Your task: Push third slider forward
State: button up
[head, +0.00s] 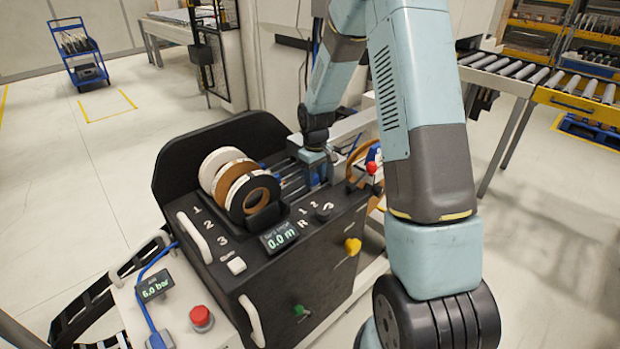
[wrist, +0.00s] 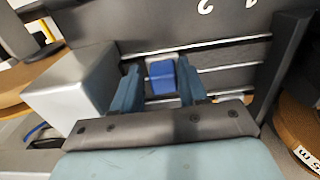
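The slider unit has several silver rails (head: 292,186) set in the black machine top, with small blue parts among them. My gripper (head: 314,172) is low over the right side of these rails in the head view, its fingertips partly hidden. In the wrist view my gripper (wrist: 162,84) has its two blue fingers apart, pointing at the rails. A blue block (wrist: 162,77), which looks like a slider, sits between the fingers, with narrow dark gaps seemingly on both sides. Which numbered slider it is cannot be told.
Several tape rolls (head: 253,196) stand left of the rails. A small display (head: 279,237) reads 0.0 m. A red-knobbed lever (head: 372,168) stands right of my gripper, and a yellow knob (head: 353,246) is on the front. In the wrist view a silver block (wrist: 75,95) lies left of the fingers.

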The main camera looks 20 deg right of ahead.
aim_at(315, 175)
notch_tip(315, 175, up, 14)
jog(key=shift+f, duration=0.15)
dwell(0.5)
